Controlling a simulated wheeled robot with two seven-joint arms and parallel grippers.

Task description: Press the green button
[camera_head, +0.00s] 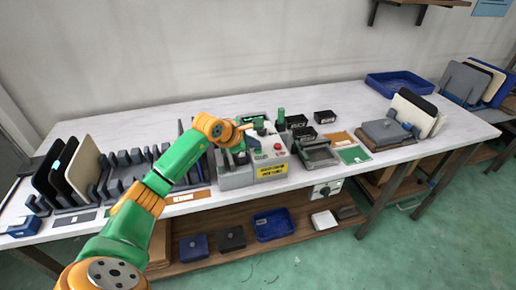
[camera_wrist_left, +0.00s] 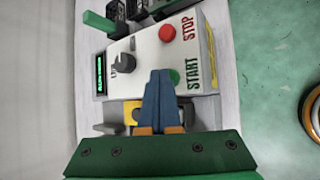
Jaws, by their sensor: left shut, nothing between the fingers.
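The green button (camera_wrist_left: 175,76) sits beside the START lettering on a pale control box (camera_wrist_left: 146,52) in the left wrist view. My left gripper (camera_wrist_left: 160,74) is shut and empty. Its blue-grey fingertips overlap the left part of the button in that view and hide some of it. I cannot tell whether they touch it. The red button (camera_wrist_left: 167,33) is by the STOP lettering. In the head view the control box (camera_head: 235,181) stands near the table's front edge, with my left arm reaching over it and partly covering it.
A black knob (camera_wrist_left: 124,63) and a small green display (camera_wrist_left: 100,73) are on the same box. Black bins (camera_head: 325,117) and a grey tray (camera_head: 320,155) lie right of it. A rack with upright panels (camera_head: 84,170) stands at left. A blue tray (camera_head: 400,83) is at back right.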

